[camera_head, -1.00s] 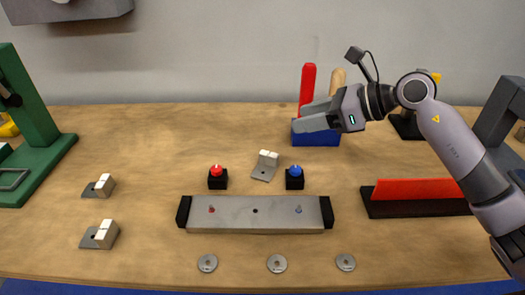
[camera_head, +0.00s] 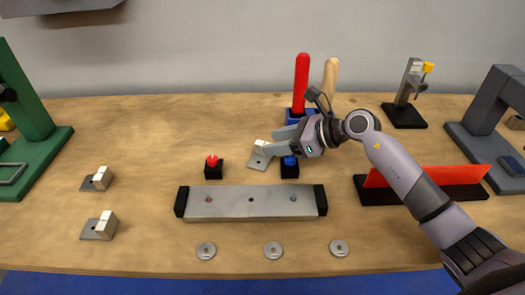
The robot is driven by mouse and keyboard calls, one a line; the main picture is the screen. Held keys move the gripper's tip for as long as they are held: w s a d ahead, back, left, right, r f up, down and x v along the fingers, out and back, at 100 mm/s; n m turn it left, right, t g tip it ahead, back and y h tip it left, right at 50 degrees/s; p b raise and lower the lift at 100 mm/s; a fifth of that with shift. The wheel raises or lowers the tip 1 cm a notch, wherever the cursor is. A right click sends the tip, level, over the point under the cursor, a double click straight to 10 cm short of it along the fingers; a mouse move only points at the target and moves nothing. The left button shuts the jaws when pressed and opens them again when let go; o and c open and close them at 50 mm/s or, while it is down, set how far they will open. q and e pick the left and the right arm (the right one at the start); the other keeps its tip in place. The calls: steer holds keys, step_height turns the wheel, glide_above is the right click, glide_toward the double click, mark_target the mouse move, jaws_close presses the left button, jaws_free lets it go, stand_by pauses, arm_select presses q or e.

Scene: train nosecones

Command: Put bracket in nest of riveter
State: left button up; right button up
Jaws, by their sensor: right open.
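Three small brackets, each a grey plate with a pale block, lie on the table: one in the middle (camera_head: 257,160), one at the left (camera_head: 97,180) and one at the front left (camera_head: 99,227). My right gripper (camera_head: 277,141) is open, with its fingers at the middle bracket's pale block and partly covering it; contact cannot be told. A green press-like machine (camera_head: 38,145) stands at the left edge and a grey one (camera_head: 489,140) at the right edge; I cannot tell which is the riveter. Its nest is not clear. My left gripper is out of view.
A red button (camera_head: 213,170) and a blue button (camera_head: 289,170) flank the middle bracket. A metal bar (camera_head: 250,203) lies in front, with several washers (camera_head: 273,250) nearer. A blue block (camera_head: 294,116) holds upright handles.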

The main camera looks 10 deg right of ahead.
steer(key=shift+x, duration=0.95)
jaws_close()
steer(key=shift+r, duration=0.1)
